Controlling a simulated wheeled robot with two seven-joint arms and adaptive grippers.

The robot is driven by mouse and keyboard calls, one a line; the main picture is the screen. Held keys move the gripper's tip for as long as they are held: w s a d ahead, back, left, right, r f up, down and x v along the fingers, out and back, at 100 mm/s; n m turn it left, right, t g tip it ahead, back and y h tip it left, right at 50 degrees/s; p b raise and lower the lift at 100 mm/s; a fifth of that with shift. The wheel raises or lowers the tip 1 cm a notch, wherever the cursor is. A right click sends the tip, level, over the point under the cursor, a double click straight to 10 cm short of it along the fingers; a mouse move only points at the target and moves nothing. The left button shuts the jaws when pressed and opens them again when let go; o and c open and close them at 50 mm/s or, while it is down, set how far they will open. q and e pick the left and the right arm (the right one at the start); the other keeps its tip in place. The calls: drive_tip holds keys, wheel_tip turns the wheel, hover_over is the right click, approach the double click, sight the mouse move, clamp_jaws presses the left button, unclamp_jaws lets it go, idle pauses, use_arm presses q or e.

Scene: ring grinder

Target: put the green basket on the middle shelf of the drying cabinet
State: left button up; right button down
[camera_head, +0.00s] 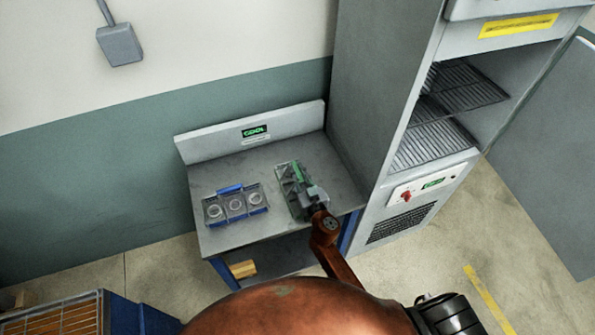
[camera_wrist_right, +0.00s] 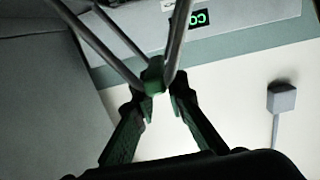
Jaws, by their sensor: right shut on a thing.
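The green basket (camera_head: 290,199) is at the right part of the small grey table, below the COOL sign. My right gripper (camera_head: 312,194) comes down over its right side. In the right wrist view, my right gripper (camera_wrist_right: 158,98) is shut on the basket's green handle (camera_wrist_right: 154,78), with metal rods running up from it. I cannot tell whether the basket touches the tabletop. The drying cabinet (camera_head: 385,80) stands to the right, its door (camera_head: 545,150) swung open. Wire shelves (camera_head: 470,85) show inside; its upper inside is hidden. My left gripper is not in view.
A blue-handled basket (camera_head: 236,205) with several rings sits left of the green one on the grey table (camera_head: 225,240). The table's raised back (camera_head: 215,145) and the cabinet's side wall bound the space. A blue cart with an orange rack (camera_head: 60,318) is at lower left.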

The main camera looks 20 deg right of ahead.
drive_tip(key=c, duration=1.9)
unclamp_jaws()
drive_tip(key=shift+c, duration=0.2)
